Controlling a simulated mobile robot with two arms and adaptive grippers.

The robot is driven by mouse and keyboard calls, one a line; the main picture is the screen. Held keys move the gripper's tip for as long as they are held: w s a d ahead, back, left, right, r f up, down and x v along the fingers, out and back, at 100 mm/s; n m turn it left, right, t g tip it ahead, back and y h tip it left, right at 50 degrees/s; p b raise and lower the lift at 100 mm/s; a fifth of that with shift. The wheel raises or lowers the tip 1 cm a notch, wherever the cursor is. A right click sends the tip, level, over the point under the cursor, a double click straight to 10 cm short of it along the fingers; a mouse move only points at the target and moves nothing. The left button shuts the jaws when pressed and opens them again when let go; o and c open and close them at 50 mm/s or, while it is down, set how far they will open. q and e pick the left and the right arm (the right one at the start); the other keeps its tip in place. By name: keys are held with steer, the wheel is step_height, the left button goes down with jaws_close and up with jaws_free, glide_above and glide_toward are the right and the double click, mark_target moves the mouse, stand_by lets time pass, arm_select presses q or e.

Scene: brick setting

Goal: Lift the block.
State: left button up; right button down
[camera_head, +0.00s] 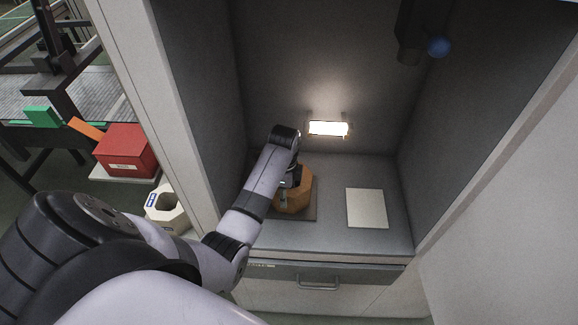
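An orange-brown, many-sided block (299,197) sits on a dark brown square plate (309,213) on the grey floor of an open booth. My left arm reaches into the booth from the left. My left gripper (287,192) is at the block's upper left side and covers part of it. The fingers are small and dark, and the wrist partly hides them. I cannot tell whether they are closed on the block. My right gripper is not in view.
A pale flat panel (367,208) lies right of the block. Booth walls (470,110) stand on both sides, with a lit lamp (328,128) behind. A dark fixture with a blue ball (439,47) hangs at upper right. A red box (124,150) stands outside left.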

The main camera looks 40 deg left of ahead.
arm_select(q)
steer(key=shift+w+d, duration=0.1)
steer(key=shift+w, duration=0.05)
steer(key=shift+c, duration=0.7)
steer(key=shift+w+f, duration=0.1)
steer(key=shift+c, duration=0.6)
steer(key=c, duration=0.5)
jaws_close()
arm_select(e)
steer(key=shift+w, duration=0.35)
arm_select(q)
steer(key=shift+w, duration=0.15)
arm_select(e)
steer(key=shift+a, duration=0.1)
